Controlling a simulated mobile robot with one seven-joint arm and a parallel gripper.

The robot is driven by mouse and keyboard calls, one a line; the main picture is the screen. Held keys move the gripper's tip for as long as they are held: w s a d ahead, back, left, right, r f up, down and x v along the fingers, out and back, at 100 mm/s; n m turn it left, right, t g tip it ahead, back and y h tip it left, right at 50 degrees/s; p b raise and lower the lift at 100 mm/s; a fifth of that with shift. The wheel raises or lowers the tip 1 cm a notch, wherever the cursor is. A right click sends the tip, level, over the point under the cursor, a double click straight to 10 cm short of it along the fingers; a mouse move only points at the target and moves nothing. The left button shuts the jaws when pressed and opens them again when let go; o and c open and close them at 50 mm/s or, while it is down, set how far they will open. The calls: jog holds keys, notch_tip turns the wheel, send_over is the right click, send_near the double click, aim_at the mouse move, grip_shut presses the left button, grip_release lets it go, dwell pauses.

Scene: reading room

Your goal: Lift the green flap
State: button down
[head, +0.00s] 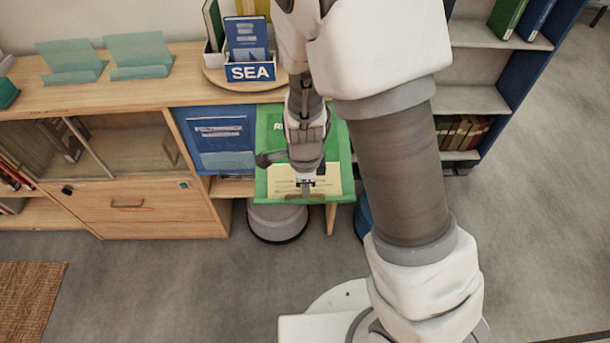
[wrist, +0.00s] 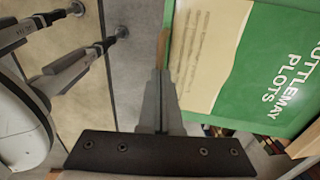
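The green flap (head: 267,140) is a panel with a cream sheet on it, on the low wooden cabinet front. It tilts outward, its lower edge standing forward of the cabinet. My gripper (head: 305,188) is at the middle of that lower edge. In the wrist view the flap (wrist: 285,60) fills the upper right, with white lettering ending in "PLOTS". My gripper's fingers (wrist: 162,75) are close together there, around a thin brown handle (wrist: 163,47) at the flap's edge. My arm and gripper hide part of the flap, and what lies behind it is hidden.
A blue panel (head: 222,160) stands left of the flap, beside a wooden drawer (head: 130,206). A blue SEA box (head: 250,72) stands on a round board on top. A round grey object (head: 278,222) is on the floor below the flap.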

jog(key=shift+f, duration=0.3)
notch_tip(320, 180, down, 12)
jog(key=w+b, duration=0.2)
jog(key=b, duration=0.6)
jog(key=shift+w, duration=0.35)
